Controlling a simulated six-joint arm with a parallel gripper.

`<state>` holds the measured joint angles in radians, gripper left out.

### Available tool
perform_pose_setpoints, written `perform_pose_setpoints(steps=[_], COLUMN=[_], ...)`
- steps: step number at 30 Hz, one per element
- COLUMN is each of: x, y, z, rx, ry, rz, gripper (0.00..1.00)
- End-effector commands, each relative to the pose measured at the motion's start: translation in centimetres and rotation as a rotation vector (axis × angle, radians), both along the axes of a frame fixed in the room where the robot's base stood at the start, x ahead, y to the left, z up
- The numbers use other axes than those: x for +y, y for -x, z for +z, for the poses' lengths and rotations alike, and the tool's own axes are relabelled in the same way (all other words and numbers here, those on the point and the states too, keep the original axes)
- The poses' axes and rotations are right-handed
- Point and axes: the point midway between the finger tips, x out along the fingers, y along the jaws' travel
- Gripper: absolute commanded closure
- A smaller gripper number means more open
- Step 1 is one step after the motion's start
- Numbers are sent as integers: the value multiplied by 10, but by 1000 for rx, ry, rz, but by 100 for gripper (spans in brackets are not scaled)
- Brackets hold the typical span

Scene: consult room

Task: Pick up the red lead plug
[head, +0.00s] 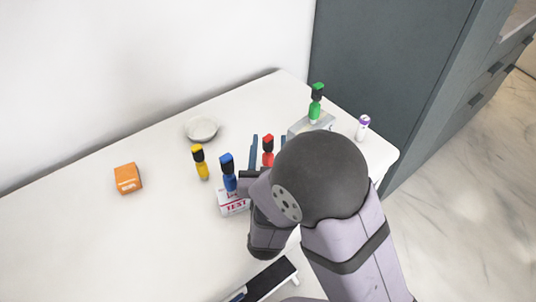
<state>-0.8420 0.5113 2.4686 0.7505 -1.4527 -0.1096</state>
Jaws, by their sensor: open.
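The red lead plug (268,158), with a dark top, stands upright near the middle of the table in the head view. Its lower end is hidden by my arm. My gripper (268,146) is mostly hidden behind my wrist. Two slim blue-grey fingers show, one to the left and one to the right of the red plug, with gaps between. The gripper looks open, with nothing held.
A blue plug (228,175) stands close left by a white TEST box (233,206), a yellow plug (200,163) farther left. A green plug (316,104) stands behind right, near a purple-capped bottle (363,126). A white dish (202,129) and orange box (128,178) sit left.

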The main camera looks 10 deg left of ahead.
Motion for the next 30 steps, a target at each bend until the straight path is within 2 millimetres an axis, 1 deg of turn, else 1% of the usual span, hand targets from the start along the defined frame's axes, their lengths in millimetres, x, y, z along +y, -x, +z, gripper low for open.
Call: perform_pose_setpoints(steps=[8, 18, 22, 28, 29, 30], x=[1, 8, 9, 9, 9, 9], y=[-10, -49, -54, -55, -55, -55], z=[0, -1, -1, -1, -1, -1], rx=[1, 0, 1, 1, 1, 1], ry=[0, 0, 0, 1, 1, 1], rz=[-1, -2, -1, 0, 0, 0], gripper=[54, 54, 54, 54, 57, 66])
